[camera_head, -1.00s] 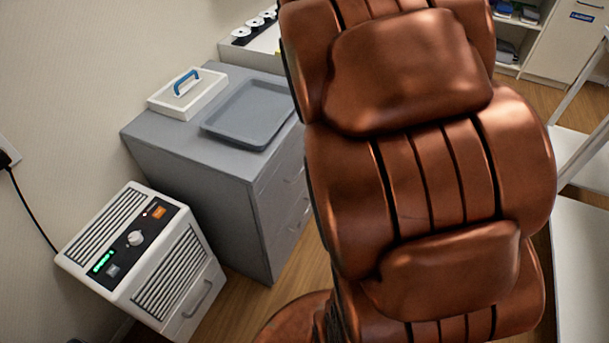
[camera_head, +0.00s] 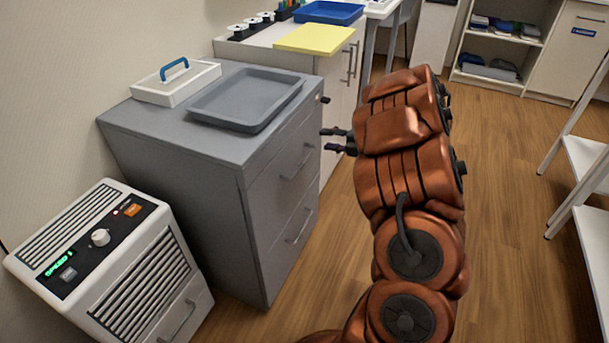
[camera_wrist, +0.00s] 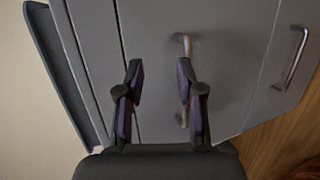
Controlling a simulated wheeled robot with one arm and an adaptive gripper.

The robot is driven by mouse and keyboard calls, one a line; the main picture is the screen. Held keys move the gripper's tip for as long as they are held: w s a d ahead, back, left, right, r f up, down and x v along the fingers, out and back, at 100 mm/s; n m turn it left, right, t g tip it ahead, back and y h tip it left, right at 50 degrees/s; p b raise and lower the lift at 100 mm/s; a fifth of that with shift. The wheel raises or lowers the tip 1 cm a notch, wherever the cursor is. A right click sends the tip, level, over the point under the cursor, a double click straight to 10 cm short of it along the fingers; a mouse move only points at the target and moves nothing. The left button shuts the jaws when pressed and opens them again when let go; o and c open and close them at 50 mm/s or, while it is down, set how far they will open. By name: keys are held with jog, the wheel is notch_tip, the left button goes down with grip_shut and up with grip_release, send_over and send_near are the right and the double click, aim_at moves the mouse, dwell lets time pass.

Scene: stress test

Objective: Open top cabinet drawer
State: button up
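The grey cabinet (camera_head: 180,165) stands by the wall with two drawer fronts facing right. The top drawer (camera_head: 282,155) looks shut, with a bar handle (camera_head: 298,163). My gripper (camera_head: 323,140) is in front of this side of the cabinet, apart from the front. In the wrist view my gripper (camera_wrist: 160,68) is open and faces the drawer front. The top drawer's handle (camera_wrist: 186,42) lies in line with the right finger, which hides its middle. Nothing is between the fingers.
A grey tray (camera_head: 247,98) and a white box with a blue handle (camera_head: 176,82) rest on the cabinet. The lower drawer has a handle (camera_head: 299,228). A white appliance (camera_head: 105,262) stands at left. White shelving (camera_head: 590,185) is at right, with clear floor (camera_head: 510,230) between.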

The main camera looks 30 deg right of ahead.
aim_at(306, 161)
jog(key=s+a+f+n+y+b, duration=0.2)
jog(key=s+a+f+y, duration=0.2)
jog(key=f, duration=0.1)
jog(key=shift+b+x, duration=0.75)
jog(key=shift+x, duration=2.9)
jog(key=shift+w+d+r, duration=0.15)
grip_shut()
